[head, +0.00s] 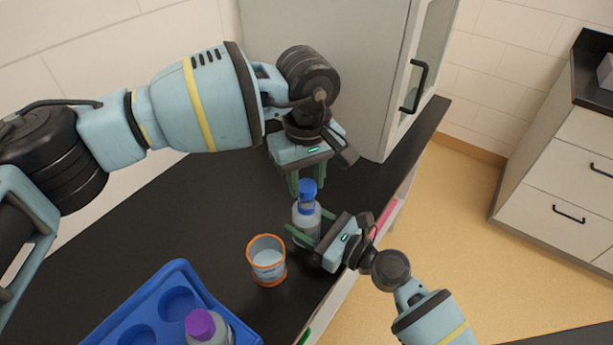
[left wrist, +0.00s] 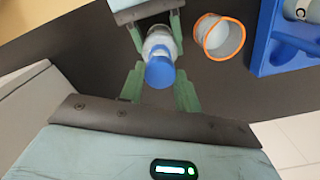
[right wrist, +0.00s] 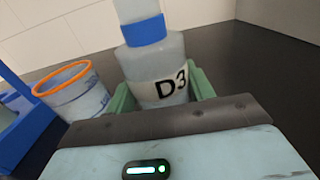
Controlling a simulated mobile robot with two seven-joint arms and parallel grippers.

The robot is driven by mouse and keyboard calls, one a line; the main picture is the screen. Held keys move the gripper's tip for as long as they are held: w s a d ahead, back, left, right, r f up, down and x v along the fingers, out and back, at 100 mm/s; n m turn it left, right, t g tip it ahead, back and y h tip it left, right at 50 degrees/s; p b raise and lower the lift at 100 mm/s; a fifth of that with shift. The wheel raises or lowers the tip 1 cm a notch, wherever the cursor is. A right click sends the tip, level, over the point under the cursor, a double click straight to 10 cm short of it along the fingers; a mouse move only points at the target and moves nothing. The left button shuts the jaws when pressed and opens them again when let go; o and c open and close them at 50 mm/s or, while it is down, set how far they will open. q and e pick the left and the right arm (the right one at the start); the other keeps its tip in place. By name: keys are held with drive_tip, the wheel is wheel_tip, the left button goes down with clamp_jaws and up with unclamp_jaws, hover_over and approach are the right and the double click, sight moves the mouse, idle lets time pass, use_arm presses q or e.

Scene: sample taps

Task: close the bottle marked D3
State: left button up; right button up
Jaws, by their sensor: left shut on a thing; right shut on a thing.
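The bottle marked D3 (right wrist: 165,75) is clear, with a blue collar (right wrist: 146,30) and a pale neck above it. In the head view the bottle (head: 307,222) stands upright near the counter's edge. My right gripper (head: 305,236) is shut on its body from the side. A blue cap (head: 307,187) is at the top of the bottle, and it also shows in the left wrist view (left wrist: 160,72). My left gripper (head: 300,183) points down from above and is shut on the cap. I cannot tell whether the cap is seated on the neck.
A clear cup with an orange rim (head: 267,237) stands just left of the bottle. A blue rack (head: 115,325) at the lower left holds a purple-capped bottle (head: 205,327). A grey cabinet (head: 325,50) stands behind my left gripper. The dark counter (head: 180,215) is bare left of the cup.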

sight(306, 215)
use_arm(q)
drive_tip(key=shift+f, duration=0.1)
drive_tip(key=shift+f, duration=0.8)
drive_tip(key=shift+f, duration=0.6)
drive_tip(key=m, duration=0.7)
drive_tip(key=shift+m, duration=0.3)
drive_tip(key=m, duration=0.4)
drive_tip(key=shift+m, duration=0.3)
drive_tip(key=m, duration=0.4)
drive_tip(key=o, duration=1)
